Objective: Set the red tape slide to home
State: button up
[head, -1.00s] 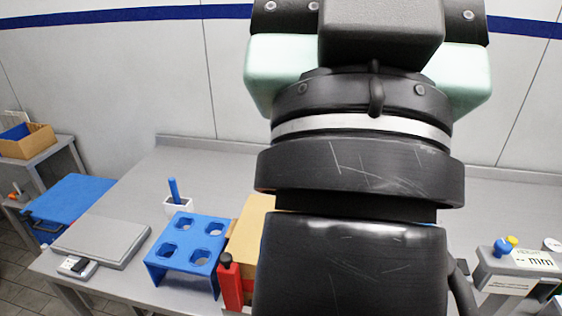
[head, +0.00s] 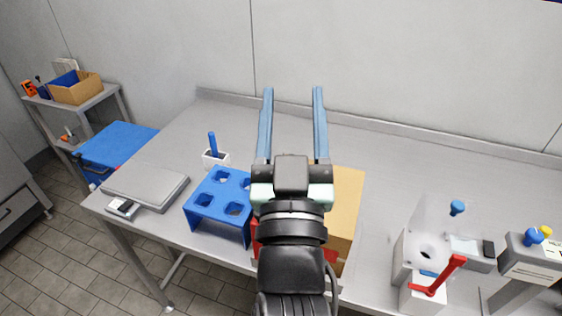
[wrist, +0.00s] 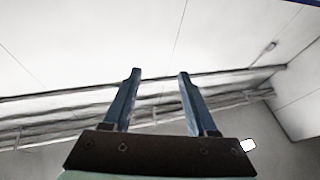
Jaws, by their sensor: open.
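My gripper (head: 293,92) is open and empty, its two blue-grey fingers pointing up and away above the bench. The fingers also show in the wrist view (wrist: 160,73) against the bare wall. Red parts (head: 330,256) show at the front of a tan box (head: 346,200), mostly hidden behind my arm; I cannot tell whether they are the red tape slide. A white device with a red lever (head: 440,280) stands at the right. My gripper touches neither.
A blue rack with holes (head: 212,208) stands left of my arm, with a grey flat scale (head: 145,186) beyond it. A white cup with a blue stick (head: 214,157) is behind the rack. A gauge box (head: 532,258) stands far right. The back of the bench is clear.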

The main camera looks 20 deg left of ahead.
jog(key=s+a+f+g+p, duration=0.1)
jog(key=s+a+f+g, duration=0.15)
jog(key=f, duration=1.05)
jog(key=s+a+f+g+p, duration=0.1)
jog(key=s+f+g, duration=0.25)
jog(key=f, duration=0.85)
jog(key=shift+t, duration=0.4)
jog(key=p+x, duration=0.2)
jog(key=x, duration=1)
grip_shut()
